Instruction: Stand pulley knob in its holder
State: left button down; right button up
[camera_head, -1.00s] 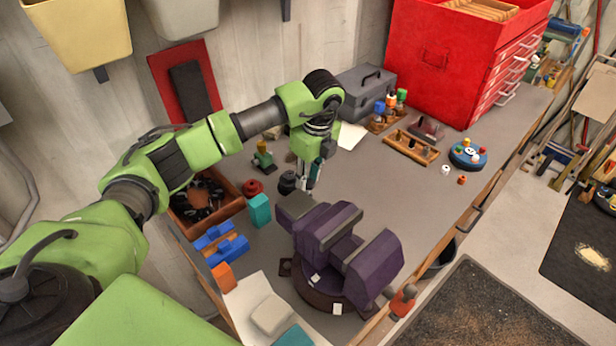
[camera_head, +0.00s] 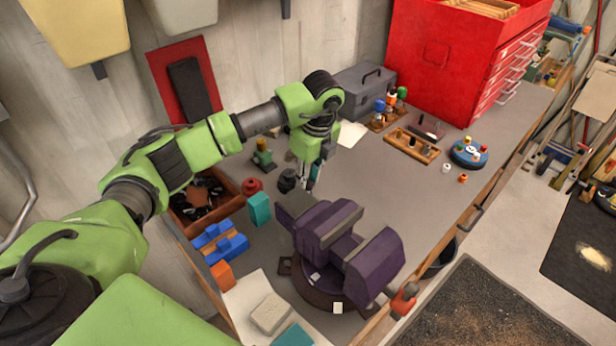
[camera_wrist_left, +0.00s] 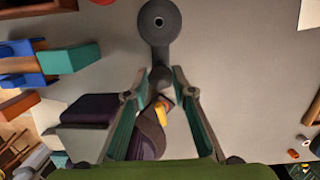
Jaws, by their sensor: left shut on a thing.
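My left gripper (camera_wrist_left: 158,82) points down over the workbench and also shows in the head view (camera_head: 312,178). I cannot tell whether the two pieces touch. My right gripper is not in view.
A purple vise (camera_head: 372,262) stands in front of the gripper. A teal block (camera_head: 259,208), blue blocks (camera_head: 232,247) and a wooden bin (camera_head: 228,213) lie to the left. A wooden rack (camera_head: 402,149) and blue round stand (camera_head: 456,157) are at right. Bench between is mostly clear.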

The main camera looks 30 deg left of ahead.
pick_arm(q)
jog(key=shift+f+b, duration=0.3)
jog(key=shift+f, duration=0.15)
jog(key=c, duration=1.6)
grip_release()
jog(key=shift+c, duration=0.2)
jog(key=shift+r+p, duration=2.1)
jog(key=shift+r, duration=1.5)
jog(key=shift+s+f, duration=0.1)
jog(key=shift+f, duration=0.05)
